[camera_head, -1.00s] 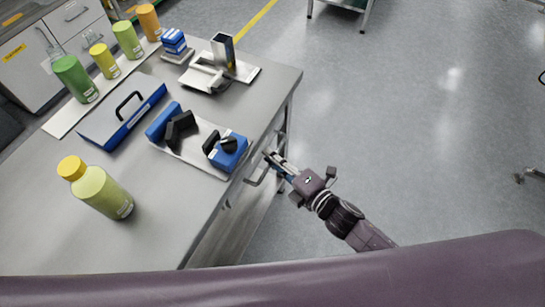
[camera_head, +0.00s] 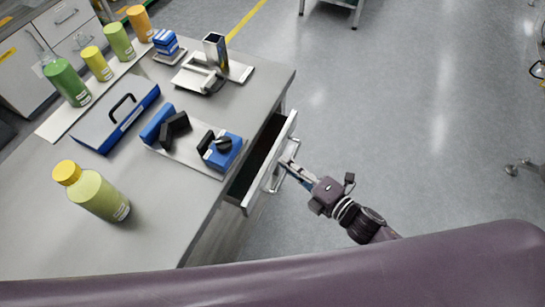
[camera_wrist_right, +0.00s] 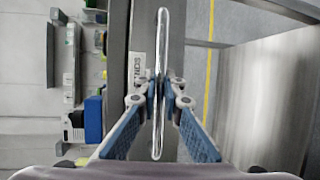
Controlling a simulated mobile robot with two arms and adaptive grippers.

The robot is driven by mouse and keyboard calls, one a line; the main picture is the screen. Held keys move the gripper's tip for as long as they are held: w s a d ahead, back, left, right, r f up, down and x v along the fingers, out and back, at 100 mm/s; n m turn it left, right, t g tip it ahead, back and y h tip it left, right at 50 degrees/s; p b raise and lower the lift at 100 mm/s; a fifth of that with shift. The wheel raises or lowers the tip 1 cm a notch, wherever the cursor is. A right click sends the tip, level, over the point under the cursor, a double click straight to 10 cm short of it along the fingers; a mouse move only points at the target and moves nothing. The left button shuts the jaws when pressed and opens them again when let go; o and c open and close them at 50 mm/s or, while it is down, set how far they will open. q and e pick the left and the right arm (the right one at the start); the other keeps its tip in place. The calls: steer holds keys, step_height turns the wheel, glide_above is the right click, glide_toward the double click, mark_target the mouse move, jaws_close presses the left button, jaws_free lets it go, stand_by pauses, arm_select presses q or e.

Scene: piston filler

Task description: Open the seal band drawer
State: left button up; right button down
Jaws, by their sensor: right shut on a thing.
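The drawer (camera_head: 245,190) in the side of the grey workbench stands partly pulled out, with a dark gap showing between its front and the bench edge. Its metal bar handle (camera_head: 276,178) is on the drawer front. My right gripper (camera_head: 287,163) is at the handle, outside the drawer. In the right wrist view the gripper's blue finger pads (camera_wrist_right: 160,108) are closed on both sides of the handle bar (camera_wrist_right: 161,50). A partly covered label (camera_wrist_right: 136,70) shows on the drawer front beside the bar. My left gripper is not in view.
The workbench top (camera_head: 150,225) carries a yellow-capped bottle (camera_head: 97,195), a blue-edged case (camera_head: 115,118), a tray with a blue device (camera_head: 222,150), a metal fixture (camera_head: 213,70) and a row of bottles. Open floor (camera_head: 400,110) lies to the right.

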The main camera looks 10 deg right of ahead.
steer(key=s+d, duration=0.9)
steer(key=d, duration=0.5)
steer(key=shift+d+p, duration=0.3)
steer(key=c, duration=2.1)
jaws_free()
steer(key=v, duration=1.2)
